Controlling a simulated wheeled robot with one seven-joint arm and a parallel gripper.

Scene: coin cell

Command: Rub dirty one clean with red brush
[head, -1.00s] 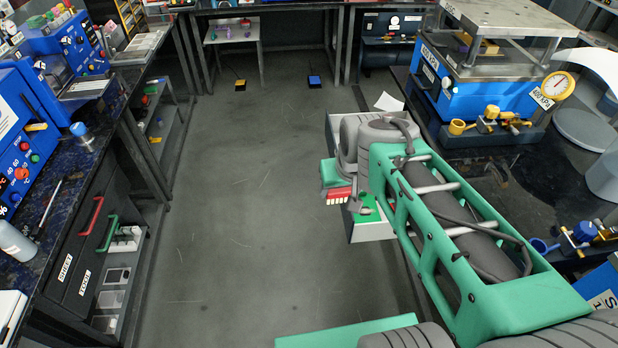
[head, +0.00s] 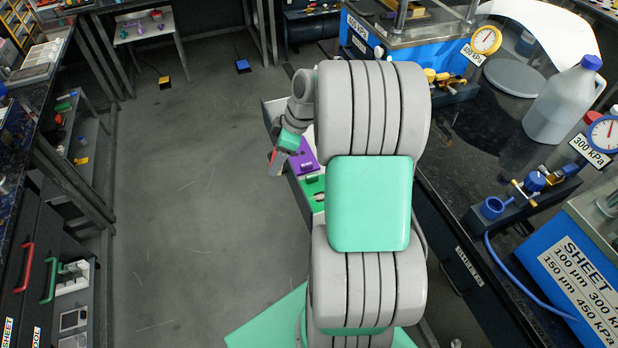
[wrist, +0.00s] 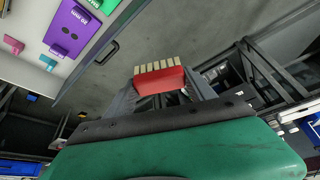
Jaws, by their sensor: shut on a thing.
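My gripper (wrist: 162,92) is shut on the red brush (wrist: 160,78), whose pale bristles point away from it in the wrist view. In the head view my gripper (head: 279,158) is at the left edge of an open drawer (head: 268,117), with a bit of red at its tip. A purple block (wrist: 68,28) with two dark holes and printed text lies in the drawer. A green block (wrist: 108,5) lies beside it, partly cut off. The purple block (head: 303,158) and green block (head: 313,190) also show in the head view. I cannot tell which one is dirty. The brush is apart from both blocks.
The drawer's handle (wrist: 107,52) sticks out on its front. Small pink (wrist: 14,44) and teal (wrist: 48,62) pieces also lie in the drawer. A dark bench (head: 455,150) with a jug (head: 562,103) stands at right.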

